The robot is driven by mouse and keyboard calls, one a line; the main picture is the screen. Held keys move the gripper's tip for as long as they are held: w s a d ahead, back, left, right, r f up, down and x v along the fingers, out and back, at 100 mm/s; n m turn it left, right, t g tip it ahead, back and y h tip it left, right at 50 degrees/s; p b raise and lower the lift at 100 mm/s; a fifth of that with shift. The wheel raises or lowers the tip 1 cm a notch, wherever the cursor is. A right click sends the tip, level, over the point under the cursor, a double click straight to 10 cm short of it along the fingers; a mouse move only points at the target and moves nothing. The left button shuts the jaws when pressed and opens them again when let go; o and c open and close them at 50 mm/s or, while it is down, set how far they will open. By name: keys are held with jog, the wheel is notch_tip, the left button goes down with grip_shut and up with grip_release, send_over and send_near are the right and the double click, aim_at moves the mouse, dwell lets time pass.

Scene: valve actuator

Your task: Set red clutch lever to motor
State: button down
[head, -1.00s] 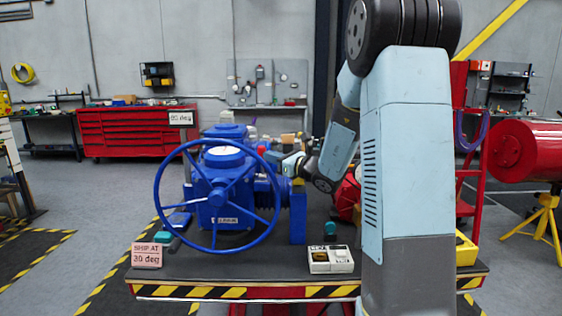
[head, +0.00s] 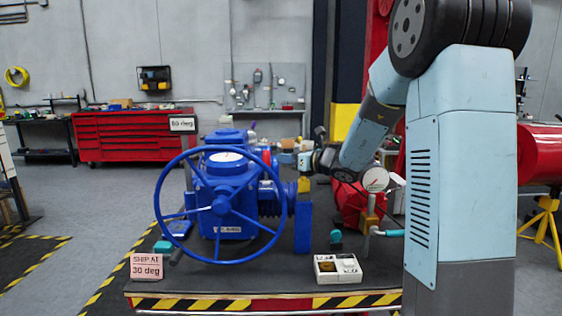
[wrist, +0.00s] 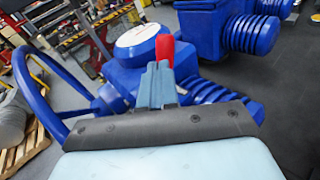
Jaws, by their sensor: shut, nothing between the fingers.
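The red clutch lever (wrist: 165,48) stands upright in the wrist view, just beyond my gripper's fingertips. My gripper (wrist: 153,75) is shut, its blue-grey fingers together and hiding the lever's lower part. I cannot tell whether the fingers touch the lever. In the head view my gripper (head: 286,158) is at the right side of the blue valve actuator (head: 232,190), with a bit of red (head: 266,155) just left of it. The actuator has a large blue handwheel (head: 157,205) in front and a white dial on top.
The actuator is on a dark bench with a striped front edge (head: 250,303). A pink sign (head: 146,267) reads "SHIP AT 30 deg". A white switch box (head: 338,268) is at the front. A gauge (head: 375,179) and a red machine (head: 350,200) stand right of the actuator.

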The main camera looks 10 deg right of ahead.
jog(key=r+v, duration=0.1)
jog(key=v, duration=0.9)
jog(key=shift+s+d+r, duration=0.2)
jog(key=shift+d, duration=0.05)
jog(key=s+a+f+n+g+h, duration=0.1)
jog(key=s+a+n+g, duration=0.35)
jog(key=s+n, duration=0.4)
jog(key=s+a+f+n+g+h, duration=0.1)
jog(key=s+a+n+g+h, duration=0.15)
jog(key=s+a+n, duration=0.55)
jog(key=s+d+n+h, duration=0.4)
jog(key=s+d+n, duration=0.1)
jog(key=s, duration=0.3)
jog(key=s+d+f+n+h, duration=0.1)
jog(key=s+d+n+h, duration=0.3)
jog(key=s+d+n, duration=0.2)
jog(key=shift+s+f+n, duration=0.2)
jog(key=shift+s+n, duration=0.55)
jog(key=shift+s, duration=0.2)
